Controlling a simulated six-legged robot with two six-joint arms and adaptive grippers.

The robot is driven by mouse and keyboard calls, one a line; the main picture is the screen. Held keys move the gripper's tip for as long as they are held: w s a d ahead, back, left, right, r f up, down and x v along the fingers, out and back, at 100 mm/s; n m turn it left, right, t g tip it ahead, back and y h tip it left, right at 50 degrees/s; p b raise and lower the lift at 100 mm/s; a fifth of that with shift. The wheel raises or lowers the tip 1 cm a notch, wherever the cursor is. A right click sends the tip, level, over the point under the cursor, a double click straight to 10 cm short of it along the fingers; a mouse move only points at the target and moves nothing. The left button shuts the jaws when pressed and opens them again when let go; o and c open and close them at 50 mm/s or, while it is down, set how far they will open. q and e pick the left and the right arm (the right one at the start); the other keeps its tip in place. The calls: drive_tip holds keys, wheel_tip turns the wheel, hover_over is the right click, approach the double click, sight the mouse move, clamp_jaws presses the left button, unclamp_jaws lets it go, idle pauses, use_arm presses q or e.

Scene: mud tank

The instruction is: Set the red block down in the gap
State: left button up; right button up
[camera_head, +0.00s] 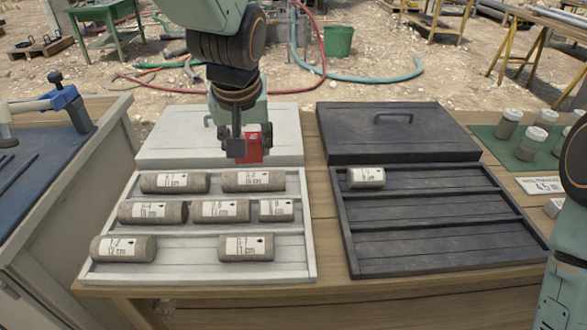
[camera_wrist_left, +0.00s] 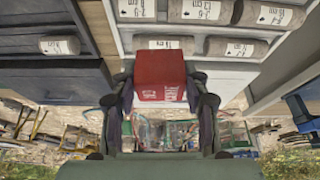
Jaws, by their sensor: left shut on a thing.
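My left gripper (camera_head: 240,150) is shut on the red block (camera_head: 251,146), which has white print on it. It holds the block above the front part of the pale tray lid, behind the pale core tray (camera_head: 312,262). In the left wrist view the red block (camera_wrist_left: 160,76) sits between the two dark fingers. The pale tray holds several labelled grey cores in three rows. In the front row a gap (camera_head: 187,250) lies between a left core (camera_head: 123,248) and a right core (camera_head: 246,247). My right gripper is out of view.
A dark tray (camera_head: 440,270) to the right holds one short core (camera_head: 366,177) at its back left. A pale lid (camera_head: 160,140) and a dark lid (camera_head: 340,130) lie behind the trays. White-capped jars (camera_head: 533,140) stand on a green mat at right.

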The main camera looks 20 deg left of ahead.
use_arm(q)
drive_tip(key=s+a+f+n+g+y+b, duration=0.1)
drive_tip(key=s+f+n+y+b, duration=0.15)
drive_tip(key=s+n, duration=0.2)
drive_tip(key=n+g+b, duration=0.5)
drive_tip(key=n+b, duration=0.4)
drive_tip(key=n, duration=0.4)
hover_over(182, 255)
drive_tip(key=d, duration=0.1)
drive_tip(key=f, duration=1.4)
drive_tip(key=shift+w+d, duration=0.1)
drive_tip(key=shift+w, duration=0.1)
drive_tip(key=f, duration=0.1)
drive_tip(key=f+b, duration=0.1)
drive_tip(key=shift+s+d+f+y, duration=0.15)
drive_tip(key=shift+s+f+y, duration=0.05)
drive_tip(key=shift+f+y, duration=0.1)
drive_tip(key=shift+w+f, duration=0.1)
drive_tip(key=shift+f, duration=0.15)
drive_tip(key=shift+w, duration=0.1)
drive_tip(key=shift+f, duration=0.1)
drive_tip(key=o, duration=0.8)
drive_tip(key=shift+o, duration=0.8)
drive_tip(key=shift+f, duration=0.1)
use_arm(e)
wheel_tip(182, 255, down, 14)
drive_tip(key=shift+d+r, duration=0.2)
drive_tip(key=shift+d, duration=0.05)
